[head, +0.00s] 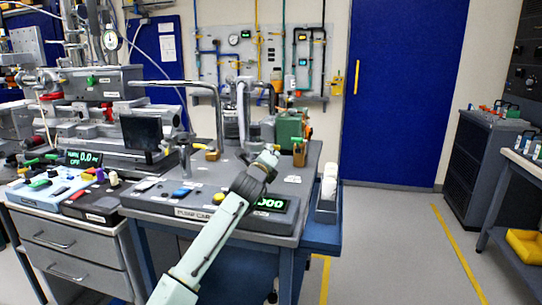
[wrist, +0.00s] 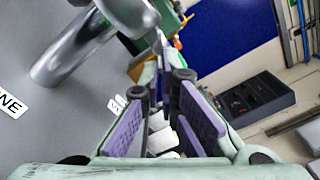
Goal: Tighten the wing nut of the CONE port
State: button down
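In the wrist view a label ending in "NE" (wrist: 12,102) lies on the grey cart top at the left edge, cut off by the frame. A shiny metal pipe (wrist: 72,58) rises beside it. I cannot make out a wing nut in either view. My gripper (wrist: 162,90) has purple pads, stands open with a gap between the fingers, and holds nothing. It is right of the label and pipe. In the head view my arm reaches over the pump cart (head: 190,204); the fingertips are not clear there.
Bent metal pipes (head: 240,110) and a green unit (head: 290,130) stand on the cart. White bottles (head: 329,182) stand in a holder at its right side. A lit display (head: 272,204) sits at the cart's front. The floor (head: 390,245) to the right is clear.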

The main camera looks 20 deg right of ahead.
jog(key=shift+d+f, duration=0.1)
jog(key=shift+f, duration=0.1)
jog(key=c, duration=2.1)
grip_release()
jog(key=shift+r, duration=0.1)
jog(key=shift+s, duration=0.1)
jog(key=v, duration=1.2)
